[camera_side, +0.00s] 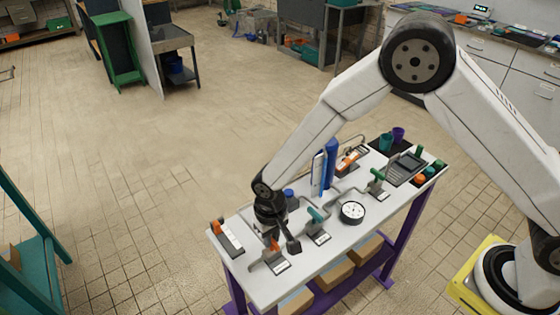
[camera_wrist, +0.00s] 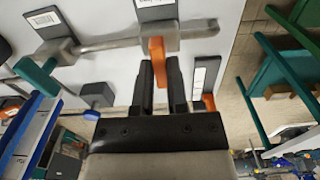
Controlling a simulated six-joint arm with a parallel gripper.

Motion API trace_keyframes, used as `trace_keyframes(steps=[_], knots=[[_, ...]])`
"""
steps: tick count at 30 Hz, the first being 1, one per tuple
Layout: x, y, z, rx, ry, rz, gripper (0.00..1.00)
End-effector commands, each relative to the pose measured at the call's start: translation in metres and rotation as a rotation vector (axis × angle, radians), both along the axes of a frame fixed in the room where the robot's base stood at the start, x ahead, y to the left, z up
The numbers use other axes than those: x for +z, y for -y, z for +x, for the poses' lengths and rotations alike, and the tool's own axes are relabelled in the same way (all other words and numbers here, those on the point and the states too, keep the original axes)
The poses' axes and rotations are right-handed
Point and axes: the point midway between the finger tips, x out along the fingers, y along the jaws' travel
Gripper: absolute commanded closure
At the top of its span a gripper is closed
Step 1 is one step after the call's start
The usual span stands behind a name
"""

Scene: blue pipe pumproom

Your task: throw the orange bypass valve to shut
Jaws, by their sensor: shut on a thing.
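An orange valve lever (camera_wrist: 157,52) stands out from a grey valve body (camera_wrist: 152,38) on a pipe in the wrist view. My gripper (camera_wrist: 160,72) is shut on this lever, its dark fingers on either side. In the side view my gripper (camera_side: 279,236) reaches down at the near left part of the bench, and the orange lever (camera_side: 275,244) shows partly behind its fingers. A white label plate (camera_side: 276,265) lies by this valve; its text is too small to read. The fingers hide part of the lever.
Another orange handle (camera_side: 217,227) with a label plate is close on the left. A teal-handled valve (camera_side: 316,216) stands close on the right, with a round gauge (camera_side: 352,212) beyond it. Blue upright cylinders (camera_side: 331,165) and a further orange handle (camera_side: 348,162) stand farther back.

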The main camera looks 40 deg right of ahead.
Motion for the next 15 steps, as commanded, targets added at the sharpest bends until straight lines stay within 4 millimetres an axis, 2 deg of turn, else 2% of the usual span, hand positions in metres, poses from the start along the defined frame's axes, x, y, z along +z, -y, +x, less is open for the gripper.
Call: trace_keyframes(steps=[14,15], knots=[[-0.0001,0.0002,-0.0009,-0.029,-0.003,-0.001,1.00],[-0.0001,0.0002,-0.0009,-0.029,-0.003,-0.001,0.79]])
